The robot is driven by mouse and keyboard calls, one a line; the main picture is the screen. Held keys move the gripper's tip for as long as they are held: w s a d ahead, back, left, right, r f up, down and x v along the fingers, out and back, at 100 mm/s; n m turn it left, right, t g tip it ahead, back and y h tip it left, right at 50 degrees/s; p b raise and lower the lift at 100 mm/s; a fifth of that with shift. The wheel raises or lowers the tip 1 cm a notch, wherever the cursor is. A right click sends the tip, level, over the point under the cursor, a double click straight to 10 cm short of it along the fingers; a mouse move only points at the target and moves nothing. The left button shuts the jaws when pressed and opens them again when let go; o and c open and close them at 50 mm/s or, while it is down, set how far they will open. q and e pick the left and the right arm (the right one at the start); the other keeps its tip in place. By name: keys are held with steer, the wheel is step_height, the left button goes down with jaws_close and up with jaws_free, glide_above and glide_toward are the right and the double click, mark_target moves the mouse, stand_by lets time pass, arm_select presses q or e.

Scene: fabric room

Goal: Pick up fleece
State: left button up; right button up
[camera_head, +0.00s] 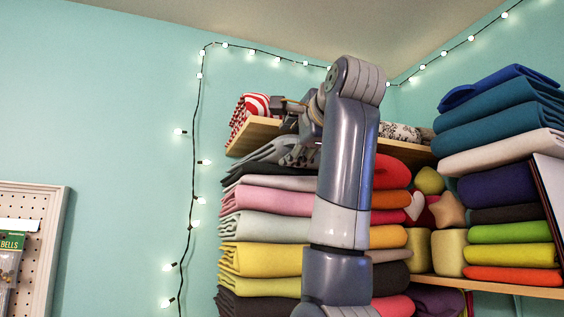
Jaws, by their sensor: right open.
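Folded fleece-like fabrics lie in a tall stack left of my arm: grey (268,152) on top, then dark, pink (265,200), pale mint (262,226), yellow (258,260) and dark brown. I cannot tell which one the task means. My right arm rises through the middle and bends left at the top. My left gripper is not in view.
The wooden upper shelf (252,138) runs behind my arm. More folded fabrics, teal (490,130) and orange (510,275), stack at the right, with star and heart cushions (447,211) between. String lights (195,200) hang on the wall; a pegboard (45,240) is at left.

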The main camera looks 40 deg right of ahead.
steer(key=shift+w+d, duration=0.25)
steer(key=shift+w, duration=0.05)
steer(key=shift+w+d+p, duration=0.25)
steer(key=shift+p, duration=0.15)
steer(key=p+x, duration=0.2)
steer(key=x, duration=0.1)
steer(key=shift+w+d+f+p, duration=0.15)
steer(key=shift+w+d+p, duration=0.15)
steer(key=shift+d+p, duration=0.1)
steer(key=shift+w+f, duration=0.2)
steer(key=shift+w, duration=0.1)
steer(key=shift+s+a+r, duration=0.1)
steer(key=shift+s, duration=0.15)
steer(key=c, duration=1.2)
